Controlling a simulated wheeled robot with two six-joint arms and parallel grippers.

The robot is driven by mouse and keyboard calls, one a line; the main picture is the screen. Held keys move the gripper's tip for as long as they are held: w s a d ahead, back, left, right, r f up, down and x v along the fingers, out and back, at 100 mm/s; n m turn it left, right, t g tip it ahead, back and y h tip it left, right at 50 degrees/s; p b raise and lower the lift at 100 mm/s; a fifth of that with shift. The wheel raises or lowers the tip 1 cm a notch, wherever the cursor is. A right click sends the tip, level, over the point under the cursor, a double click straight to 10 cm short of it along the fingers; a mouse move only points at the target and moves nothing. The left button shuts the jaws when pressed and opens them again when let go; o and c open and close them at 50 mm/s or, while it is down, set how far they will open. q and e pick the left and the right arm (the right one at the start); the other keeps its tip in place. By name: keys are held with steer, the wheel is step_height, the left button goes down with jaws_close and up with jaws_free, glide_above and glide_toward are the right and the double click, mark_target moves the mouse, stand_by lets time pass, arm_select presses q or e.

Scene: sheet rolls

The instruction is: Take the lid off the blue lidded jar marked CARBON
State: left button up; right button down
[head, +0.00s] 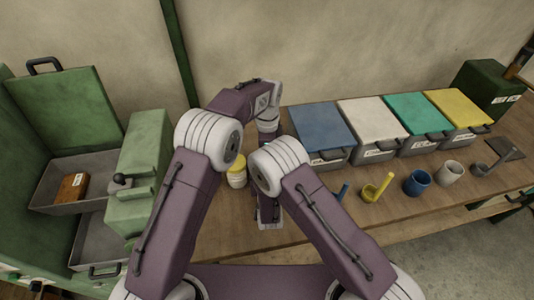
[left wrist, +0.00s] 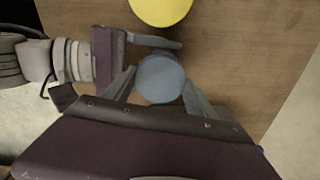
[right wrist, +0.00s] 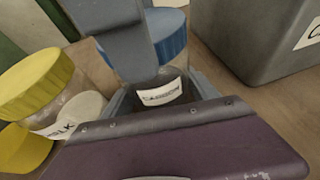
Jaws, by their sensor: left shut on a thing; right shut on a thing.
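The blue lidded jar stands between my two grippers, its label reading CARBON in the right wrist view (right wrist: 163,92). Its blue lid (left wrist: 161,79) sits between the fingers of my left gripper (left wrist: 160,92), which is shut on it from above. My right gripper (right wrist: 163,98) is shut around the jar's dark lower body from the side. In the right wrist view a left finger crosses in front of the blue lid, and the lid looks seated on the jar. In the head view my arms hide the jar and both gripper tips.
A yellow-lidded jar (right wrist: 40,85) stands close beside the blue one, with another yellow round thing (right wrist: 22,150) below it. Lidded bins in blue (head: 320,125), white, green and yellow stand to the right. Scoops and cups, including a blue cup (head: 417,183), stand before them. A green machine (head: 140,165) is at left.

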arm_select(q)
steer(key=n, duration=0.6)
steer(key=shift+n, duration=0.3)
steer(key=n, duration=0.9)
steer(key=shift+n, duration=0.3)
steer(key=n, duration=0.6)
steer(key=shift+r, duration=0.1)
steer(key=n, duration=0.7)
steer(key=shift+w, duration=0.1)
steer(key=shift+r, duration=0.15)
steer(key=shift+r, duration=0.95)
